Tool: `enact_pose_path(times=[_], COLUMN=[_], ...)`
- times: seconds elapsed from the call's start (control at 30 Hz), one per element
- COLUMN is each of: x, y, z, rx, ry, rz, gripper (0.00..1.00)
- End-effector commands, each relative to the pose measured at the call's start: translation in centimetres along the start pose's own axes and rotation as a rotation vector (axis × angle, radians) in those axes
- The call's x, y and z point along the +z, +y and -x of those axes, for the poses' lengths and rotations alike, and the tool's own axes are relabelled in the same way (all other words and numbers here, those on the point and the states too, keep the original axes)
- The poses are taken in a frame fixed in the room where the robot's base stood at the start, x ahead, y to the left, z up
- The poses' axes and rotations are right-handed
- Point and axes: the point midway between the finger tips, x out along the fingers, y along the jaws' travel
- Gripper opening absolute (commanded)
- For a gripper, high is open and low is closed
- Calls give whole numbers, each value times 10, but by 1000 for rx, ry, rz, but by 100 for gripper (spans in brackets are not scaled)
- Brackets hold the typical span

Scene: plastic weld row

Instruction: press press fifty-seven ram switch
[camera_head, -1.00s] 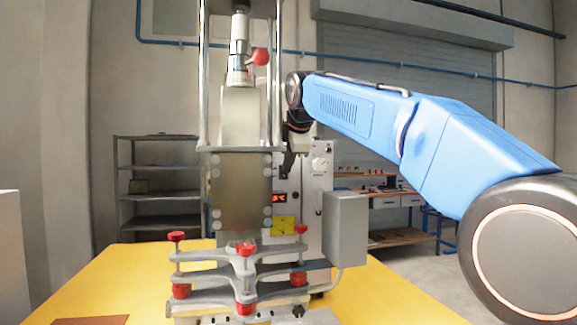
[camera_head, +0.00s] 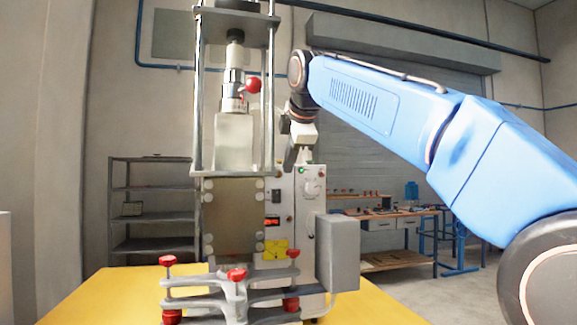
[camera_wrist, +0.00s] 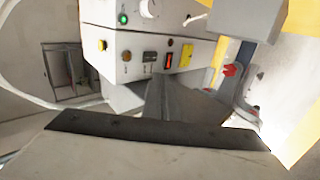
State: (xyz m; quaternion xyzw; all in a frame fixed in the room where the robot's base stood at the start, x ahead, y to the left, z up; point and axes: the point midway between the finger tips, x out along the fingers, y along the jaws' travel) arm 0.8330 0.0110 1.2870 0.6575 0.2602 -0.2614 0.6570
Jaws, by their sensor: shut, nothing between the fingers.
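The press (camera_head: 236,205) stands on a yellow table, with a tall column frame and a red-knobbed clamp plate at its base. Its pale control box (camera_head: 308,215) is behind and right of it. In the wrist view the box's panel (camera_wrist: 140,42) carries a green button (camera_wrist: 123,19), a yellow button (camera_wrist: 102,45), small switches (camera_wrist: 149,57) and a red-lit piece (camera_wrist: 168,60). I cannot read which is the ram switch. My gripper (camera_head: 290,168) is shut and empty, near the box's upper left part in the head view. Its dark fingers (camera_wrist: 172,92) point towards the panel, apparently apart from it.
A grey box (camera_head: 338,250) stands to the right of the control box. The clamp plate (camera_head: 236,290) with red knobs is in front. The yellow table (camera_head: 365,310) is bare at the front right. A shelf rack (camera_head: 150,208) and a workbench (camera_head: 385,222) stand farther back.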

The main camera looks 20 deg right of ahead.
Motion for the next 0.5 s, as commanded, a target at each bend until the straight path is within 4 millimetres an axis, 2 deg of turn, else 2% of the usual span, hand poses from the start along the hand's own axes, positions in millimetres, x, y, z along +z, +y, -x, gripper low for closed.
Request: enact_pose_path(times=[0.5], x=[0], y=[-13], z=[-6], rx=[-1], ry=[0], rz=[0], gripper=[0])
